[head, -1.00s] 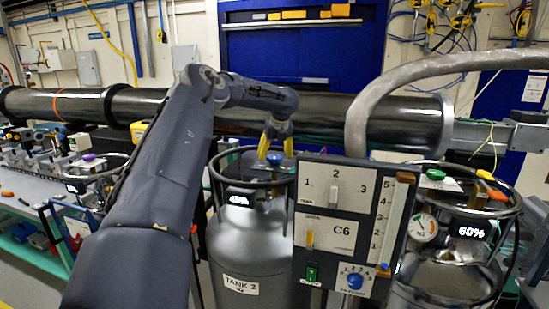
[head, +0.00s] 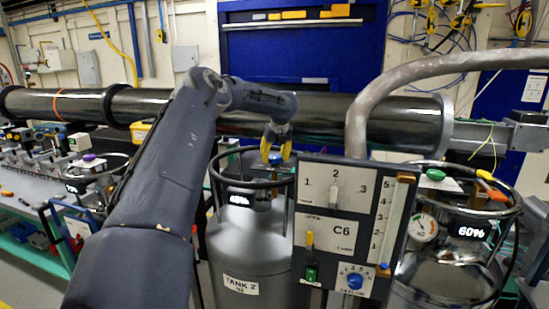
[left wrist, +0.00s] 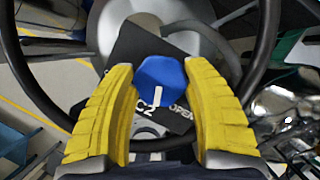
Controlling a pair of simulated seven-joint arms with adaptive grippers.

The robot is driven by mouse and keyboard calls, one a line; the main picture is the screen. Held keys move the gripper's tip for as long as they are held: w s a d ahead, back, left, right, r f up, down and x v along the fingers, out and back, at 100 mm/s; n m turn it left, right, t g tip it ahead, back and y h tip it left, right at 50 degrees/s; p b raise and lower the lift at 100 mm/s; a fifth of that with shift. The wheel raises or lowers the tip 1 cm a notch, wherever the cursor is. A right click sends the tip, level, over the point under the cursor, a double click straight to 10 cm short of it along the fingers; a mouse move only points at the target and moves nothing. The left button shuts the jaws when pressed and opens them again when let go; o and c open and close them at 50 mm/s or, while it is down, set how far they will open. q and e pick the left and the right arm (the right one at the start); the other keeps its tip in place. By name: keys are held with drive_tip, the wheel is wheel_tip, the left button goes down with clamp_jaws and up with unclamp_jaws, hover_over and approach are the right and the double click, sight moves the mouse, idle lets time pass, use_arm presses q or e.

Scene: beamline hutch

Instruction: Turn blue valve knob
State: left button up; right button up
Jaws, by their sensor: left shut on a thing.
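The blue valve knob (head: 275,159) sits on top of the grey tank labelled TANK 2 (head: 250,262), inside its dark ring guard. In the left wrist view the knob (left wrist: 160,76) has a white pointer mark toward the bottom of the picture. A dark plate (left wrist: 180,122) under it shows the word OPEN, partly hidden. My left gripper (head: 276,153) comes down from above with its yellow fingers on either side of the knob. It is shut on the knob, as the left wrist view also shows (left wrist: 158,70). My right gripper is not in view.
A control panel marked C6 (head: 343,232) with its own blue dial (head: 355,282) stands right of the tank. A second tank reading 60% (head: 440,280) has a green knob (head: 436,175). A long dark pipe (head: 330,118) runs behind. The ring guard (left wrist: 255,70) surrounds the gripper.

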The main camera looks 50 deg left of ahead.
use_arm(q)
drive_tip(key=shift+c, duration=0.9)
drive_tip(key=shift+n, duration=0.3)
drive_tip(key=n+g, duration=0.1)
drive_tip(key=n, duration=0.2)
drive_tip(key=shift+n+g, duration=1)
drive_tip(key=shift+n, duration=1)
drive_tip(key=o, duration=1.2)
drive_tip(key=shift+a, duration=0.1)
drive_tip(key=shift+o, duration=0.2)
